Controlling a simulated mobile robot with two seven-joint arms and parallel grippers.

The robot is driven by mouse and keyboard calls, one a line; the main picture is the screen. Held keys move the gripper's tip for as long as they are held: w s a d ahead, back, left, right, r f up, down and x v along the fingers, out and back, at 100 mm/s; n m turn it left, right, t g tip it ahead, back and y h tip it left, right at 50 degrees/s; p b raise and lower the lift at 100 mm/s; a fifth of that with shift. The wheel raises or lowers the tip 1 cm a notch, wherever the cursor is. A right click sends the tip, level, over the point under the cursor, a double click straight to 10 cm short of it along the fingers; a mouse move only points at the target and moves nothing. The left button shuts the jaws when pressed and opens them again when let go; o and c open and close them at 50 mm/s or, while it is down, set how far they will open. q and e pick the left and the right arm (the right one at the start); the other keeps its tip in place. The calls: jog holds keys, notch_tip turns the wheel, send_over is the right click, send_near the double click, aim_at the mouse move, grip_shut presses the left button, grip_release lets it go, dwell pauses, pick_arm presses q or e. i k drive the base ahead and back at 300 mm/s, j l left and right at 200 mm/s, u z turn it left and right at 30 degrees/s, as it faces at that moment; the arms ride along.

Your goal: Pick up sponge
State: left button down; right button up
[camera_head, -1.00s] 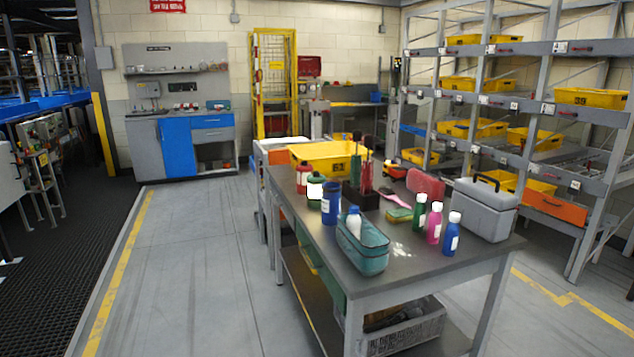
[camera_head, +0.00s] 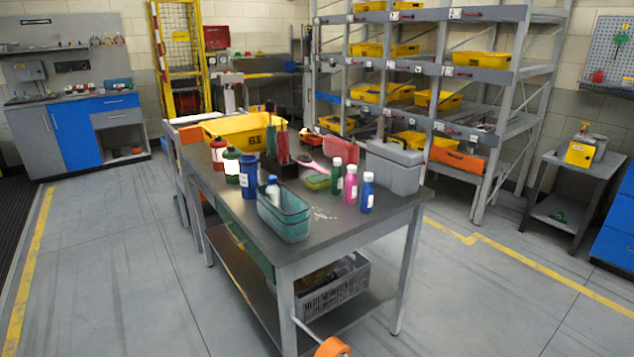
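The sponge (camera_head: 317,182), green with a yellow layer, lies flat on the dark top of the metal workbench (camera_head: 330,228). It is behind the teal open basket (camera_head: 284,215) and left of the green bottle (camera_head: 337,176). A pink brush (camera_head: 311,165) lies just behind it, and a red case (camera_head: 342,148) stands behind to its right. Neither of my grippers is in view, and nothing holds the sponge.
A pink bottle (camera_head: 351,185), a blue bottle (camera_head: 367,192) and a grey toolbox (camera_head: 394,167) stand right of the sponge. A yellow bin (camera_head: 234,128) is at the bench's far end. Open floor (camera_head: 130,260) lies left of the bench.

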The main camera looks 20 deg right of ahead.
aim_at(314, 181)
jog(key=i+j+u, duration=0.55)
jog(key=i+u, duration=0.3)
jog(key=i+j+u, duration=0.15)
jog(key=i, duration=0.45)
jog(key=i+u, duration=0.15)
jog(key=i, duration=0.45)
jog(key=i+j+z, duration=0.1)
jog(key=i+z, duration=0.35)
jog(key=i+j+z, duration=0.3)
jog(key=z, duration=0.2)
jog(key=i+j+z, duration=0.15)
jog(key=z, duration=0.2)
jog(key=i+j+z, duration=0.15)
jog(key=z, duration=0.2)
jog(key=i+j+z, duration=0.15)
jog(key=z, duration=0.15)
jog(key=j, duration=0.1)
